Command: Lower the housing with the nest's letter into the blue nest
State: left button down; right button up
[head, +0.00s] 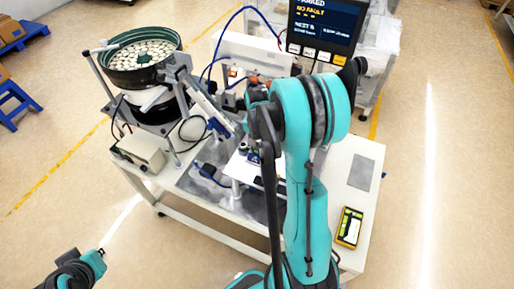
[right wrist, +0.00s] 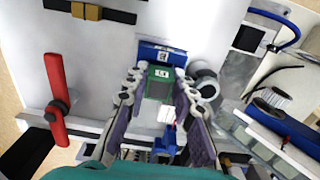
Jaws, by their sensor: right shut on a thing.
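In the right wrist view, my right gripper (right wrist: 166,96) is shut on a green housing (right wrist: 158,84), one finger on each side. The housing has a small pale label with a mark too small to read. The blue nest (right wrist: 162,53) lies just beyond the fingertips and also has a white label with a dark mark. The housing overlaps the nest's near side in this view; I cannot tell whether it touches or sits in it. In the head view my right arm hides most of the gripper and housing. My left gripper (head: 92,264) is at the lower left, away from the bench, its fingers unclear.
A bowl feeder (head: 140,62) full of pale parts stands at the bench's left, with a grey control box (head: 141,150) below. A screen (head: 326,25) stands at the back. A yellow-black meter (head: 349,227) lies at the right. A red lever (right wrist: 57,100) is left of the gripper.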

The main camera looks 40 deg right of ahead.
dwell(0.4)
jog(key=o, duration=1.1)
notch_tip(320, 180, up, 12)
jog(key=s+a+f+n+t+b, duration=0.2)
jog(key=s+a+f+n+b, duration=0.1)
jog(key=a+f+n+b, duration=0.1)
jog(key=s+a+f+n+t+b, duration=0.2)
jog(key=s+a+f+n+b, duration=0.2)
jog(key=a+f+b, duration=0.3)
jog(key=s+a+f+n+t+b, duration=0.3)
jog(key=a+f+b, duration=0.3)
jog(key=a+b, duration=0.3)
jog(key=shift+s+a+n, duration=0.15)
jog(key=shift+s+n, duration=0.05)
jog(key=shift+n, duration=0.6)
